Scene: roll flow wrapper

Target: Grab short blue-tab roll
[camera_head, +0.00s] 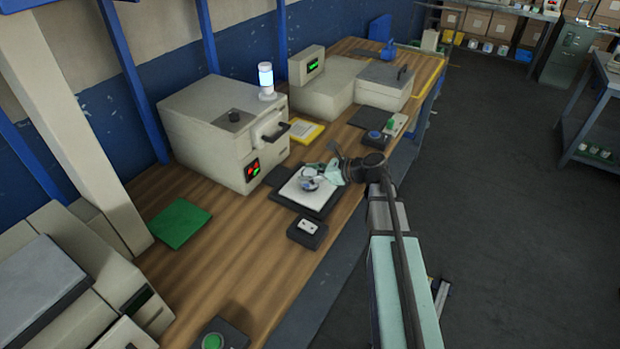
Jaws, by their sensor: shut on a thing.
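A small white and grey roll (309,183) is at the white pad (290,194) of a black tray (322,206), near the front edge of the wooden bench. My gripper (316,173) reaches in from the right and is shut on this roll. The roll is too small to tell its tab colour or length, and my gripper partly covers it. I cannot tell whether the roll touches the pad or is just above it.
A cream machine (225,135) with a handle and red and green buttons stands behind the tray. A small black box (307,232) sits in front of it. A green mat (180,224) lies to the left. A yellow-edged card (306,132) lies behind. Bare wood (225,260) shows at front left.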

